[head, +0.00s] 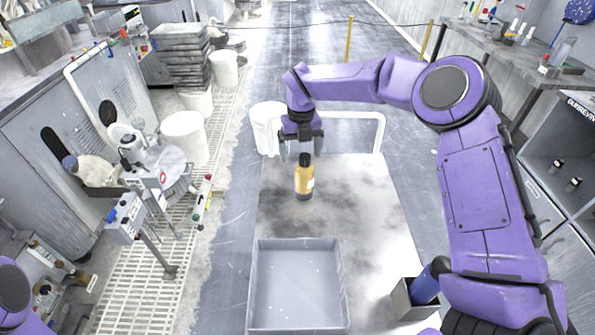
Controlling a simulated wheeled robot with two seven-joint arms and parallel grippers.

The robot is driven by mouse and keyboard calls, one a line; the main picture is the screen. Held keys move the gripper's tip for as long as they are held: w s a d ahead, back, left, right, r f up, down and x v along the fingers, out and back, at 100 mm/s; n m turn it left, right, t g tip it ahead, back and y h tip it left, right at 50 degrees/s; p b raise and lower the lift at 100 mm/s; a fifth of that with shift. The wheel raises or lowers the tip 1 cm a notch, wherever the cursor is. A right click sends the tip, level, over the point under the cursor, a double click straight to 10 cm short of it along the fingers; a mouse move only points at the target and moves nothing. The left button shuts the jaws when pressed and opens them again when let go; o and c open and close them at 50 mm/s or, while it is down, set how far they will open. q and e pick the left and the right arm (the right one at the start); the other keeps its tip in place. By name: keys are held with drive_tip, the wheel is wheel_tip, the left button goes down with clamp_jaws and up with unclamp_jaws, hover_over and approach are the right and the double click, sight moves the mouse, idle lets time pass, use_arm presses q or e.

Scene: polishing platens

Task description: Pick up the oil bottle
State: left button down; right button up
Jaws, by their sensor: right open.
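The oil bottle (304,182) is a small amber-yellow bottle with a black cap and a pale label. It stands upright on the stained grey cart top (370,215). My right gripper (301,154) is above the bottle, its fingers pointing down and spread to either side of the cap. The jaws are open and I cannot tell whether a finger touches the bottle. My left gripper is out of view; only a purple part of my left arm shows at the lower left edge.
An empty grey bin (297,243) stands in front of the bottle on the cart. A small box (405,300) with a blue item sits at the cart's right. A handle rail (381,130) and a white bucket (268,130) are behind. The cart top around the bottle is clear.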

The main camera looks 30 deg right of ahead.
sight(307, 158)
drive_tip(key=s, duration=0.1)
drive_tip(key=f+p, duration=0.1)
drive_tip(key=s+p, duration=0.1)
drive_tip(key=shift+s+d+f, duration=0.25)
drive_tip(key=shift+s+f, duration=0.1)
drive_tip(key=shift+f, duration=0.05)
drive_tip(key=f, duration=0.1)
drive_tip(key=w+f, duration=0.1)
drive_tip(key=f, duration=0.1)
drive_tip(key=w+f+p, duration=0.1)
drive_tip(key=f, duration=0.1)
drive_tip(key=shift+d, duration=0.1)
drive_tip(key=shift+s+r, duration=0.1)
drive_tip(key=shift+s, duration=0.25)
drive_tip(key=shift+s+r, duration=0.1)
drive_tip(key=c, duration=0.4)
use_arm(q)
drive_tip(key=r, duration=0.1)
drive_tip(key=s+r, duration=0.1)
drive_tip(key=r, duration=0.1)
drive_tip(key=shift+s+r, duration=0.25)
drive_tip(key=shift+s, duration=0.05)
use_arm(e)
drive_tip(key=c, duration=1)
